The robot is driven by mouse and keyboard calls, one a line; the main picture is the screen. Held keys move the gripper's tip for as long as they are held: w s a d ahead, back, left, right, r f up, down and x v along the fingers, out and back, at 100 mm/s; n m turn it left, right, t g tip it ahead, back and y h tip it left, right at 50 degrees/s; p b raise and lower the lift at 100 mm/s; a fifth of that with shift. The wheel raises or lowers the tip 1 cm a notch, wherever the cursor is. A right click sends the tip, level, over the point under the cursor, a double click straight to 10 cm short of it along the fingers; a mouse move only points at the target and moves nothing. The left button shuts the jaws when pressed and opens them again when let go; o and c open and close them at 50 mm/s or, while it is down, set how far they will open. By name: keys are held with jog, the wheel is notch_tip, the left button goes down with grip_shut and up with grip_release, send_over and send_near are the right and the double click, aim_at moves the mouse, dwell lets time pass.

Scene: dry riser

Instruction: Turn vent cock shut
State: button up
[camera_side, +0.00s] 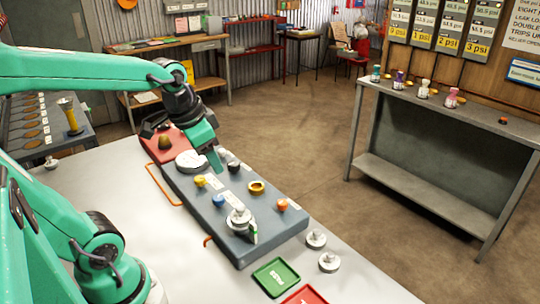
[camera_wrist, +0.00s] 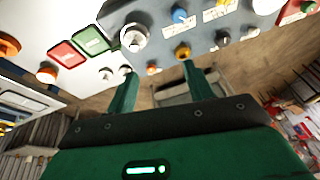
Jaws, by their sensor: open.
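A grey-blue riser box (camera_side: 222,228) lies on the bench with several knobs and fittings on top. They include a yellow knob (camera_side: 200,181), a blue knob (camera_side: 218,200), a yellow ring-shaped knob (camera_side: 256,187), an orange knob (camera_side: 282,204) and a silver round fitting (camera_side: 240,217). I cannot tell which is the vent cock; the labels are too small to read. In the wrist view my gripper (camera_wrist: 160,82) is open and empty, with the silver fitting (camera_wrist: 134,37) and yellow knob (camera_wrist: 182,52) beyond the fingers.
A large pale disc (camera_side: 189,162) sits on the box's far end beside a red case (camera_side: 164,142). Green (camera_side: 275,277) and red (camera_side: 306,296) trays and loose silver fittings (camera_side: 316,239) are near the front. A side bench (camera_side: 430,110) holds small bottles. The bench's left part is clear.

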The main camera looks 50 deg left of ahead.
jog(key=w+a+f+m+g, duration=0.2)
jog(key=w+a+f, duration=0.2)
jog(key=a, duration=0.4)
jog(key=m+g, duration=0.2)
send_over(199, 178)
jog(key=shift+h, duration=0.4)
notch_tip(199, 178, down, 6)
jog(key=shift+r, duration=0.1)
jog(key=shift+f, duration=3.85)
jog(key=c, duration=1)
